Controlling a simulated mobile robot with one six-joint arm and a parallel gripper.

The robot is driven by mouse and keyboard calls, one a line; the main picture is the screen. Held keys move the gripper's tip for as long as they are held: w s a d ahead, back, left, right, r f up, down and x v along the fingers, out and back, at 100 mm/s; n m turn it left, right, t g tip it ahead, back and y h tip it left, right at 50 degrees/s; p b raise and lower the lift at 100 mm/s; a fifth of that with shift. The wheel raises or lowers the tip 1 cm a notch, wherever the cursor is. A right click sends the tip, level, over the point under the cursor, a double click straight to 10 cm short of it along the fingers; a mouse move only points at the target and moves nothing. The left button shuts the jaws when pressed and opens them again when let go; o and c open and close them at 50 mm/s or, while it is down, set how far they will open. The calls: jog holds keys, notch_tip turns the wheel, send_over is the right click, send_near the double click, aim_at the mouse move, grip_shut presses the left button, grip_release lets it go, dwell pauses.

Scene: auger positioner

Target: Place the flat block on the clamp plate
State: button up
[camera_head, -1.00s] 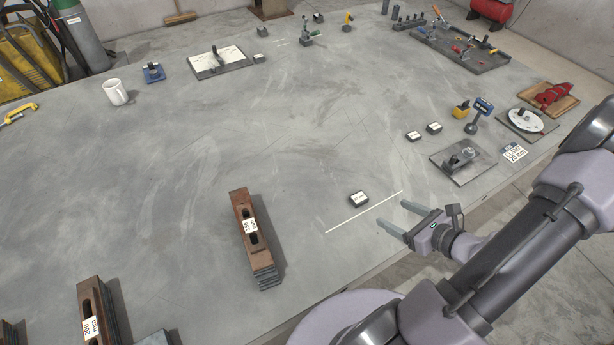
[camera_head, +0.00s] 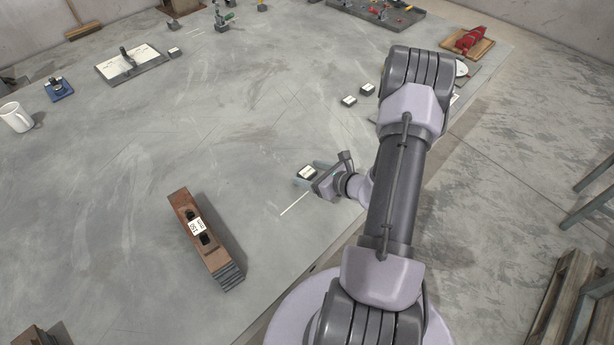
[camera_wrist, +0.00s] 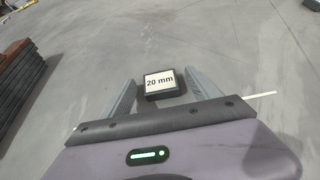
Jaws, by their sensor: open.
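A flat dark block (camera_head: 307,172) with a white label lies on the grey table near its front edge. In the wrist view the block (camera_wrist: 161,84) reads "20 mm" and lies between my fingers, with gaps on both sides. My gripper (camera_wrist: 160,78) is open around it; the head view also shows my gripper (camera_head: 306,171) there, low over the table. The dark plate with a clamp, seen earlier near the right edge, is now behind my arm. Another plate with a pale top and a dark clamp-like part (camera_head: 130,63) lies at the far left.
A long brown slotted stack (camera_head: 205,240) stands left of my gripper. Two small labelled blocks (camera_head: 348,101) (camera_head: 368,90) lie beyond it, close to my arm. A white mug (camera_head: 16,117) stands at far left. The middle of the table (camera_head: 200,150) is clear.

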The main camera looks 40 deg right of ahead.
jog(key=shift+r, duration=0.1)
jog(key=shift+c, duration=0.4)
grip_shut()
jog(key=shift+r, duration=0.1)
